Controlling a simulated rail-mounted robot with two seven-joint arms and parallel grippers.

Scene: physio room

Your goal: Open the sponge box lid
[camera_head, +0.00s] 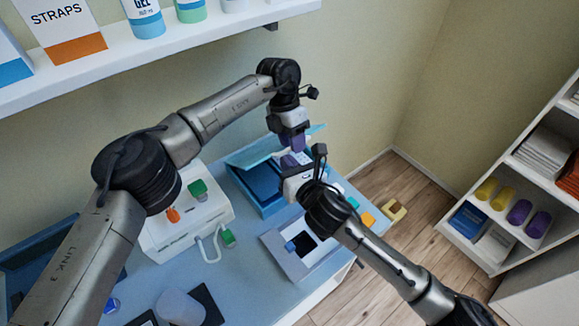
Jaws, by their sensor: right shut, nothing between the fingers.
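The blue box (268,207) stands on the table in the middle of the head view. Its light teal lid (250,156) is raised and tilted along the back edge, and part of the dark blue inside shows. My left gripper (292,142) points down in front of the lid's right part; whether its fingers are open is hard to tell. My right gripper (288,162) is just below it, over the box's right part, shut with nothing held. The two grippers hide the box's right side and part of the lid. Whether either touches the lid is unclear.
A white device (165,238) with green and orange plugs stands left of the box. A white tray (288,262) with a dark opening lies in front. A cup (180,306) stands at the front left. A wall shelf (170,48) hangs above; a shelving unit (480,250) stands right.

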